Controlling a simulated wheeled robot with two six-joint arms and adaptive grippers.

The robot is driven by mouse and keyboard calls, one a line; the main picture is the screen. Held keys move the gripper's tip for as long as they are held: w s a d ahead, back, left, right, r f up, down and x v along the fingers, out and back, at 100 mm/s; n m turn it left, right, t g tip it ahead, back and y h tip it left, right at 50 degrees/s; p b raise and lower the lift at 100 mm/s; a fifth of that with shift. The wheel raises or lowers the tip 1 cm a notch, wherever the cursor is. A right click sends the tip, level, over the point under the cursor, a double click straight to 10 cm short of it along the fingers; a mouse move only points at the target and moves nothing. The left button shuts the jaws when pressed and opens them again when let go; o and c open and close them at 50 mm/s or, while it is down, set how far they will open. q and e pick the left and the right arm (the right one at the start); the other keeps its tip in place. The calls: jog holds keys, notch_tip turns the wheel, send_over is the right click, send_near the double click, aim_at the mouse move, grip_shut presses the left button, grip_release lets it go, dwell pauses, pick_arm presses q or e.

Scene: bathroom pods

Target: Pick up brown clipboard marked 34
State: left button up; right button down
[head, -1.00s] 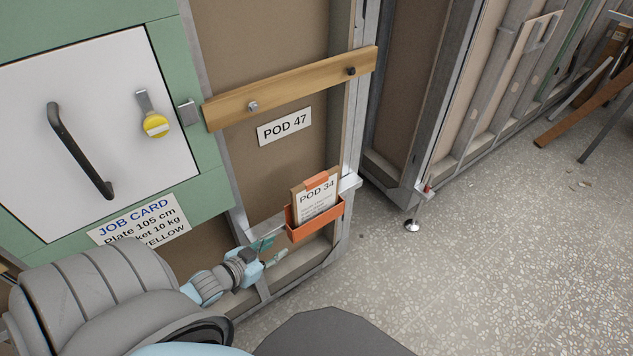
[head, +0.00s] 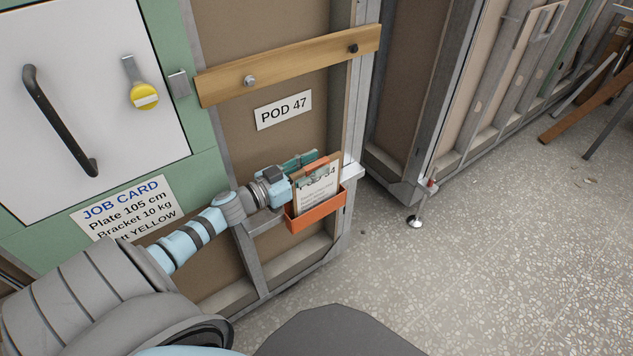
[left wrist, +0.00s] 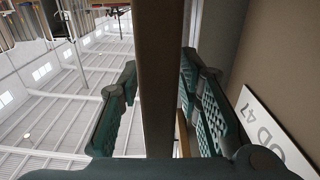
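The brown clipboard marked 34 (head: 318,188) stands upright in an orange holder (head: 316,215) on the pod wall, and its orange clip shows at the top. My left gripper (head: 303,167) is at the clipboard's upper left edge, its teal fingers on either side of the board and partly covering the label. In the left wrist view the clipboard (left wrist: 157,85) runs edge-on between the two fingers. The fingers are apart, with a narrow gap at the left one; a firm grip does not show. My right gripper is not in view.
A wooden rail (head: 290,66) and a POD 47 sign (head: 283,110) are above the holder. A white door with a black handle (head: 60,122) and a yellow-tagged latch is at left. A job card (head: 127,207) hangs below it. The speckled floor (head: 480,270) at right is mostly clear.

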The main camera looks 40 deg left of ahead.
pick_arm(q)
jog(key=shift+w+d, duration=0.15)
jog(key=shift+w, duration=0.35)
jog(key=shift+s, duration=0.1)
grip_shut()
